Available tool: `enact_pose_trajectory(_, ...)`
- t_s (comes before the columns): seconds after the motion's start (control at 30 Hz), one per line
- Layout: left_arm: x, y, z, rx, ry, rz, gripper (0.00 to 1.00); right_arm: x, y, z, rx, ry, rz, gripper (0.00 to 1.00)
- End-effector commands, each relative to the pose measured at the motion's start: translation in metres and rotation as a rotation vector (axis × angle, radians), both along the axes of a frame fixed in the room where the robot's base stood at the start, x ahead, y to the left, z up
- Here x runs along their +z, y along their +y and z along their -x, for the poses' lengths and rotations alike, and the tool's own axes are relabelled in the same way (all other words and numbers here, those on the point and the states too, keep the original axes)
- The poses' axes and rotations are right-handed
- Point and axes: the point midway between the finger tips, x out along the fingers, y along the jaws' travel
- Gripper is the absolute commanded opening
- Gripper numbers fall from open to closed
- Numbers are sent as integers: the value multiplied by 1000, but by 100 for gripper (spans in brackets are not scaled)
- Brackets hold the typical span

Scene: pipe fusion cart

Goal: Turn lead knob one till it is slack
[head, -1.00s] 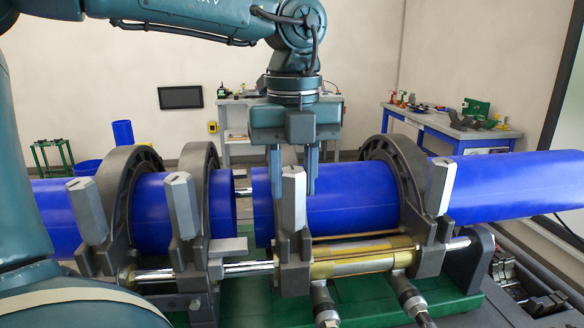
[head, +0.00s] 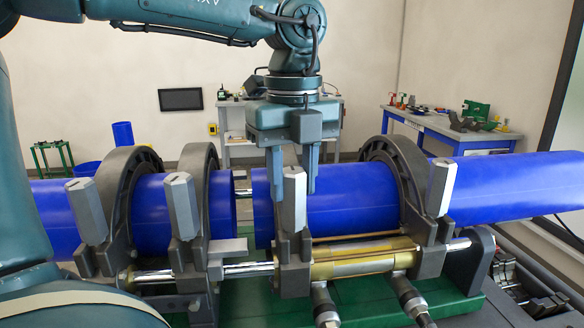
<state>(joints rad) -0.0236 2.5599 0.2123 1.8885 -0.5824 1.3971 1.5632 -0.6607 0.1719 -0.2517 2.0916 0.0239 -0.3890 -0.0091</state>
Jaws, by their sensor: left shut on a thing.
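Several upright silver knobs stand along the front of the pipe clamps: a far-left knob (head: 87,212), a second knob (head: 182,206), a third knob (head: 292,205) and a right knob (head: 440,188). No label tells which is lead knob one. My left gripper (head: 293,188) points straight down over the third knob. Its two fingers lie on either side of the knob's upper part, shut on it. The fingers partly cover the blue pipe behind. My right gripper is not in view.
Blue pipe halves (head: 343,198) lie in dark ring clamps (head: 130,200), with a narrow gap between their ends. A brass-coloured cylinder (head: 360,257) and hoses run along the front over a green base (head: 255,308). A blue workbench (head: 450,135) stands at the back right.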

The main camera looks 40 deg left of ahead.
Motion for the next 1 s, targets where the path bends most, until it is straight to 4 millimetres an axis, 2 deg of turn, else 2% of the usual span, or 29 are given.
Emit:
enact_pose_trajectory(0.03,0,0,0,5,1,0,11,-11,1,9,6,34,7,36)
enact_pose_trajectory(0.8,0,0,0,163,1,0,12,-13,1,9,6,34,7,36)
enact_pose_trajectory(0.83,0,0,0,163,1,0,37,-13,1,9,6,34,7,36)
enact_pose_trajectory(1.0,0,0,0,162,1,0,51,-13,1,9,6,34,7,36)
